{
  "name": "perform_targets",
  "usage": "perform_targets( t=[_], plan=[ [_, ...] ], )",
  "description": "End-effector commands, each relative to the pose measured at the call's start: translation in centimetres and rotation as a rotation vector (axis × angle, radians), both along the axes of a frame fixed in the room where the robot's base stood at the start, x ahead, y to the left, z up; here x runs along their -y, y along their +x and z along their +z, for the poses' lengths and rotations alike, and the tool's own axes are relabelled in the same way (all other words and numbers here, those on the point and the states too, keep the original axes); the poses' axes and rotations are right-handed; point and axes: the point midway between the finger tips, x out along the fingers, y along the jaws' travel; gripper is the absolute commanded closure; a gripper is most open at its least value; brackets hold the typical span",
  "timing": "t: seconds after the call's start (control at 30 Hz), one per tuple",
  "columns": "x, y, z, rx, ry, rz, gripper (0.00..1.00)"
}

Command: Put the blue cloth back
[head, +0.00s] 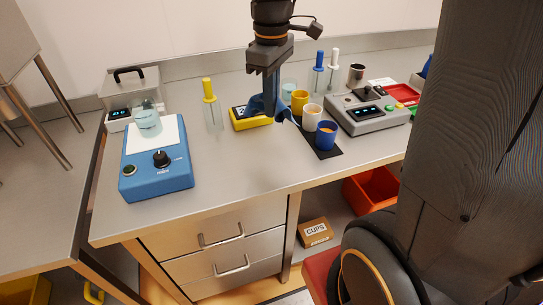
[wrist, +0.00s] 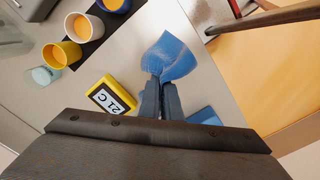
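The blue cloth (head: 258,106) hangs bunched from my gripper (head: 265,88) in the head view, above the counter by the yellow box. In the wrist view the blue cloth (wrist: 174,54) spreads out beyond the fingertips of my gripper (wrist: 157,80), and another blue part shows behind the fingers at the right. The fingers are close together on the cloth. Part of the cloth is hidden behind the fingers in the head view.
The yellow box (head: 246,121) with a display reading about 21 C is beside the cloth. Cups stand on a black mat (head: 329,154) to the right. A grey console (head: 368,118), a blue device (head: 156,170) and a balance (head: 132,96) stand around. The front middle counter is clear.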

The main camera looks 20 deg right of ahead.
Motion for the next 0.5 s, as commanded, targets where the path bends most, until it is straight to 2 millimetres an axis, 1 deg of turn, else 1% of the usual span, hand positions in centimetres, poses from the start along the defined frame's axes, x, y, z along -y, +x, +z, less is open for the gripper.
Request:
perform_targets(
  t=[0.1, 0.3, 0.5],
  plan=[
    [0.0, -0.2, -2.0, -0.006, 0.0, 0.0, 1.0],
    [0.0, -0.1, -5.2, -0.004, 0.0, 0.001, 1.0],
    [0.0, -0.1, -7.3, -0.001, 0.0, 0.001, 1.0]
  ],
)
